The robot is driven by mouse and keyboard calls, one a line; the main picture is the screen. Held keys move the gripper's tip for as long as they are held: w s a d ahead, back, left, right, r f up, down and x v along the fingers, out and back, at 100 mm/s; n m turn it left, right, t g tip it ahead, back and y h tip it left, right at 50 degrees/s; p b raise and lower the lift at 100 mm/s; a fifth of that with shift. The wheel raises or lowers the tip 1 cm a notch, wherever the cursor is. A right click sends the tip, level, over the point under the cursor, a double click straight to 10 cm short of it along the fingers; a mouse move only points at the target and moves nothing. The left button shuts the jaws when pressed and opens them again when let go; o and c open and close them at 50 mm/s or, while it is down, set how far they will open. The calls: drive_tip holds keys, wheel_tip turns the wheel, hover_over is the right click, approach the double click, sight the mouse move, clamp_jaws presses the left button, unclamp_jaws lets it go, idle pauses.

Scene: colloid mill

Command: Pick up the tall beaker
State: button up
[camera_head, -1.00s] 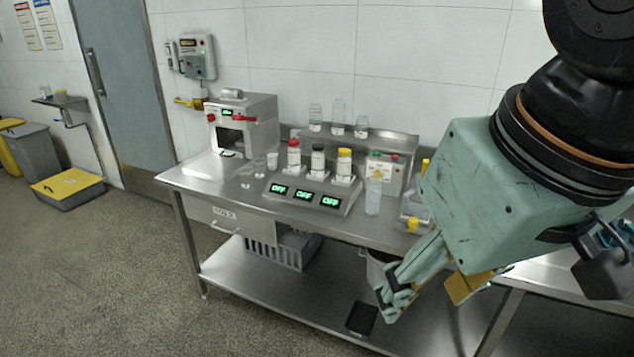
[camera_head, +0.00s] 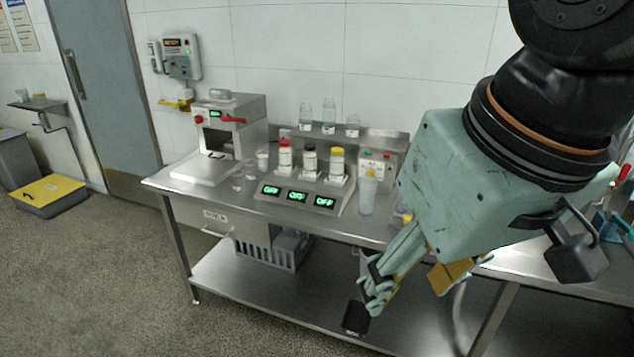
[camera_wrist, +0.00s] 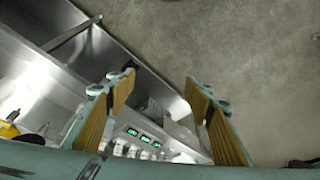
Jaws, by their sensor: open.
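Small clear beakers (camera_head: 250,170) stand left of the displays. I cannot tell for sure which one is the tall beaker. My gripper (camera_head: 408,284) is open and empty, pointing down in front of the bench's front edge, right of and nearer than the tall vessel. In the wrist view its two yellow-padded fingers (camera_wrist: 160,85) are apart with nothing between them. The vessel is not clear in that view.
Red-, black- and yellow-capped bottles (camera_head: 310,158) stand on the scales (camera_head: 297,198). Clear bottles (camera_head: 328,115) stand on the raised back shelf. The mill machine (camera_head: 228,130) is at the left. A grey basket (camera_head: 275,250) sits under the bench (camera_head: 170,183). The floor in front is clear.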

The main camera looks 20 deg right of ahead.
drive_tip(key=w+d+r+m+g+p, duration=0.15)
drive_tip(key=w+r, duration=0.25)
drive_tip(key=w, duration=0.5)
drive_tip(key=w+d+r+m+t+p, duration=0.1)
drive_tip(key=w+d+r+m+p, duration=0.15)
drive_tip(key=w, duration=0.55)
drive_tip(key=m+g+p, duration=0.4)
drive_tip(key=m+p, duration=0.7)
drive_tip(key=m, duration=0.3)
hover_over(367, 181)
drive_tip(key=s+a, duration=0.1)
drive_tip(key=s, duration=0.1)
wheel_tip(367, 181, down, 20)
drive_tip(key=shift+s+f, duration=0.15)
drive_tip(key=shift+f, duration=0.1)
drive_tip(key=shift+f+t, duration=0.1)
drive_tip(key=shift+t, duration=0.15)
drive_tip(key=shift+f+b, duration=0.3)
drive_tip(key=shift+f, duration=3.85)
drive_tip(key=shift+f, duration=0.15)
